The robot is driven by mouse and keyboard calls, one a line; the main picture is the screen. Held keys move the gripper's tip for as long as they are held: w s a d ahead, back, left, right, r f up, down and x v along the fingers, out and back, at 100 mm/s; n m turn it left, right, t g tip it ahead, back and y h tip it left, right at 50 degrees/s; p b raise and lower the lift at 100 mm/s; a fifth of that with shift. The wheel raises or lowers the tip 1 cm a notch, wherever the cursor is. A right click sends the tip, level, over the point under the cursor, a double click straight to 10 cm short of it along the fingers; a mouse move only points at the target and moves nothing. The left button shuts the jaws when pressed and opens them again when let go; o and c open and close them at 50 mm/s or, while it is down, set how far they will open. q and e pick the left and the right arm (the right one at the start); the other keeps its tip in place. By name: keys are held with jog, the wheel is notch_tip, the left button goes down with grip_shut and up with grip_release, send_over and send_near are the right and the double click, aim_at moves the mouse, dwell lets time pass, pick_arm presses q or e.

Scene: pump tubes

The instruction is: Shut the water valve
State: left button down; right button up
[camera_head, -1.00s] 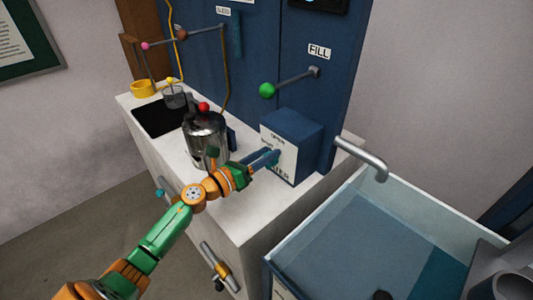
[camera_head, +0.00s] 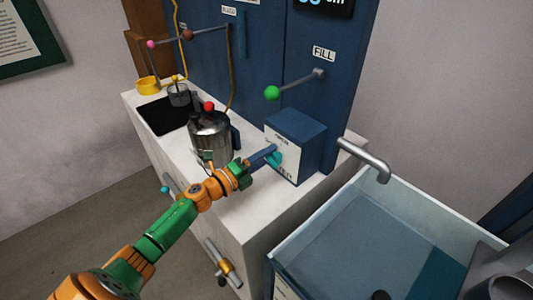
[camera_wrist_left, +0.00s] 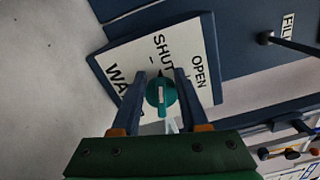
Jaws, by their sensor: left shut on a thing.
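The water valve is a teal round knob (camera_wrist_left: 161,92) on a white plate marked OPEN, SHUT and WATER (camera_wrist_left: 203,70). The plate is on the front of a blue box (camera_head: 297,135) on the counter. In the left wrist view the knob sits between the two blue fingers of my left gripper (camera_wrist_left: 157,92), which is shut on it. A small dark pointer at the knob's edge lies beside the word SHUT. In the head view my left gripper (camera_head: 264,154) reaches the plate, and part of the teal knob shows at its fingertips.
A steel pot with a red knob (camera_head: 210,132) stands on the counter just left of my left gripper. A green-ended FILL lever (camera_head: 272,92) is above the box. A metal spout (camera_head: 365,157) overhangs a clear-walled tank (camera_head: 350,235) at right.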

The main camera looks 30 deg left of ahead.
pick_arm(q)
jog(key=shift+f+n, duration=0.35)
jog(key=shift+n, duration=1.15)
jog(key=c, duration=0.5)
grip_release()
jog(key=shift+d, duration=0.1)
jog(key=shift+o, duration=0.3)
jog(key=v, duration=0.7)
